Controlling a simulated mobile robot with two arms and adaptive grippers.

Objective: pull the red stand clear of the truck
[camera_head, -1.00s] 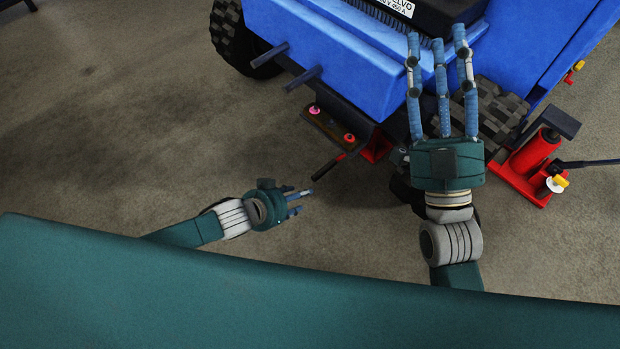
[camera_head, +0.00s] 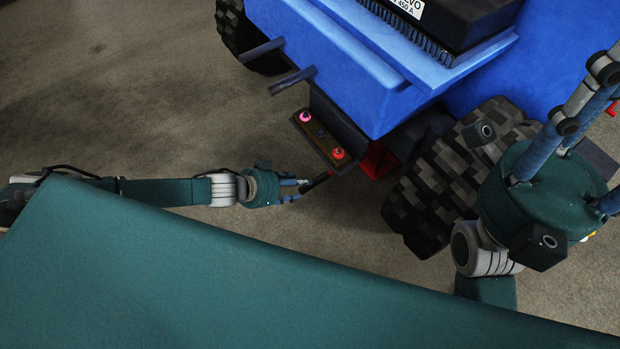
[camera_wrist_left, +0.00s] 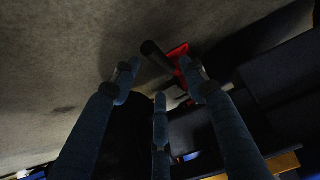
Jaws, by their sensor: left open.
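The red stand (camera_head: 377,160) is under the front of the blue truck (camera_head: 350,65), mostly hidden by the bumper and wheel. Its dark handle (camera_head: 317,184) sticks out toward my left gripper. My left gripper (camera_head: 300,189) is open, low over the floor, with its fingertips around or beside the handle's end; I cannot tell if they touch. In the left wrist view the red stand (camera_wrist_left: 178,55) and dark handle (camera_wrist_left: 155,53) lie just beyond the open fingers (camera_wrist_left: 160,78). My right gripper (camera_head: 598,130) is spread open and empty at the right, its tips partly out of frame.
A front tyre (camera_head: 440,185) stands right of the stand. A bracket with pink and red knobs (camera_head: 322,140) and two bars (camera_head: 290,80) jut from the truck's front. The floor (camera_head: 130,110) to the left is clear.

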